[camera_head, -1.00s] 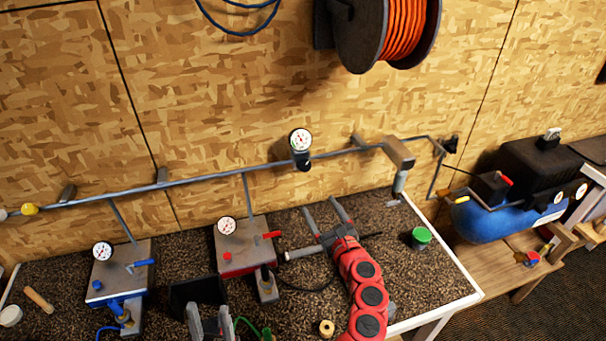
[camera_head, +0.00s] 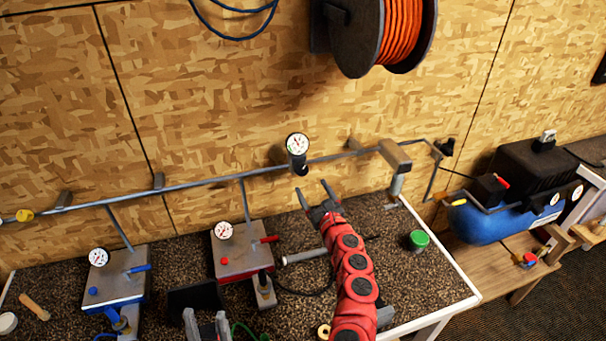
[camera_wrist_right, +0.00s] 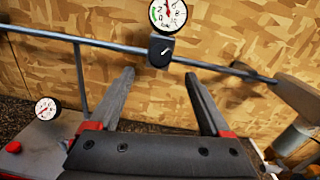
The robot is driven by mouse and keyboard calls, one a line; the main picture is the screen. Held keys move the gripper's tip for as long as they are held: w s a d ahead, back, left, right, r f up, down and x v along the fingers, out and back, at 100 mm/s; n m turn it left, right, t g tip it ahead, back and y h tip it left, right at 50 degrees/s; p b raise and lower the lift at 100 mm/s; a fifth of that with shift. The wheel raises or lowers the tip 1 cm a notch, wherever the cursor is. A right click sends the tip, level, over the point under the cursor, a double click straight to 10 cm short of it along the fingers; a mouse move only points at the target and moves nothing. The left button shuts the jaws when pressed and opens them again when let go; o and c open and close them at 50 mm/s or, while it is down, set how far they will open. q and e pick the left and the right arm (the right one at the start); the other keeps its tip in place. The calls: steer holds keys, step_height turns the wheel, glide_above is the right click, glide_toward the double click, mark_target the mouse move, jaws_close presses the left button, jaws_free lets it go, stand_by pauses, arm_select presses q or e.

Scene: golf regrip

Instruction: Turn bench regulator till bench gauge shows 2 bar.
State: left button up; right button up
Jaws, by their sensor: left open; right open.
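A white round gauge (camera_head: 298,144) sits on the grey pipe along the wall, above a dark regulator (camera_head: 298,166). In the right wrist view the gauge (camera_wrist_right: 168,14) is cut by the top edge; its exact reading is not clear. The regulator (camera_wrist_right: 161,50) there has a small white mark on its front. My right gripper (camera_head: 313,188) is open and empty, just below and in front of the regulator, fingers pointing at the wall. In its wrist view the regulator lies ahead, between and beyond the fingertips, apart from them. My left gripper (camera_head: 207,324) is open and empty at the bottom.
A red station (camera_head: 243,262) and a blue station (camera_head: 117,286), each with its own gauge, stand on the speckled bench. A green-capped jar (camera_head: 418,240) is at right. A blue compressor (camera_head: 500,222) stands on a wooden table. An orange hose reel (camera_head: 385,32) hangs above.

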mark_target(303, 172)
steer(key=x, duration=0.3)
steer(key=shift+s+a+f+b, duration=0.1)
steer(key=shift+a+f+b, duration=0.05)
steer(key=shift+f+b, duration=0.15)
steer(key=shift+b+x, duration=0.65)
steer(key=shift+x, duration=0.15)
steer(key=shift+w+r, duration=0.15)
steer(key=shift+w, duration=0.25)
steer(key=b+x, duration=0.1)
steer(key=x, duration=0.1)
steer(key=shift+w+a+b, duration=0.1)
steer(key=shift+w+b, duration=0.25)
steer(key=shift+w, duration=0.15)
steer(key=shift+r, duration=0.1)
